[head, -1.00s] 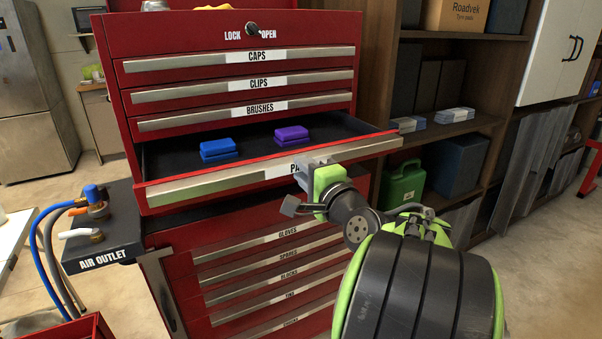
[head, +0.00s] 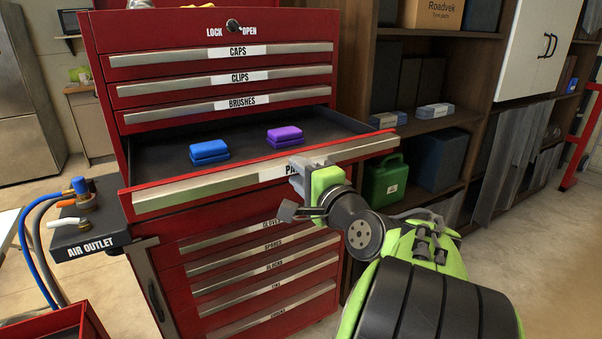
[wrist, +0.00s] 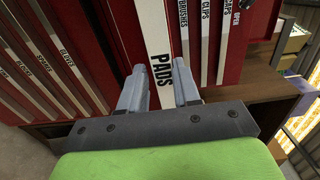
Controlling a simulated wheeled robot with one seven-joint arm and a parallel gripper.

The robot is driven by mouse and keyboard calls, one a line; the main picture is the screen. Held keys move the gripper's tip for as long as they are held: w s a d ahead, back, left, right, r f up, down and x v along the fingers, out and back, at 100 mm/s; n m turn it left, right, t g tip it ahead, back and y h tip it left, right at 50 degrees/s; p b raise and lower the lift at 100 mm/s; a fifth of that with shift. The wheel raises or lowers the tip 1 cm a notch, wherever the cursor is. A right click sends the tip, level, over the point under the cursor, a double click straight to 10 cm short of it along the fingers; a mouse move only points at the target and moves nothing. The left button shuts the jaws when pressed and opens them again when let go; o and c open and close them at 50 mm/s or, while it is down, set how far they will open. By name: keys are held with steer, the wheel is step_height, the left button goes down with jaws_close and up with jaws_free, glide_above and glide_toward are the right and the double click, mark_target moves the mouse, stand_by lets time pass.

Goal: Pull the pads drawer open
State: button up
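The pads drawer (head: 165,196) stands well out from the red cabinet, below the brushes drawer. A blue pad block (head: 209,151) and a purple pad block (head: 285,135) lie on its dark floor. Its pale metal handle (head: 220,183) runs along the front edge. My gripper (head: 305,168) is at the right part of this handle and hides part of the PADS label. In the wrist view my gripper (wrist: 164,84) has one finger on each side of the labelled handle strip (wrist: 158,35), closed on it.
The caps, clips and brushes drawers above are shut, as are the drawers below. An air outlet box (head: 85,222) sticks out at the cabinet's left. Shelves with a green can (head: 385,178) stand to the right. The floor (head: 540,235) at the right is clear.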

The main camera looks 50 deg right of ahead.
steer(key=o, duration=0.3)
steer(key=shift+w+f, duration=0.15)
steer(key=shift+s, duration=0.2)
steer(key=v, duration=1.5)
steer(key=shift+s+r+b, duration=0.2)
steer(key=shift+b, duration=0.25)
steer(key=shift+a, duration=0.15)
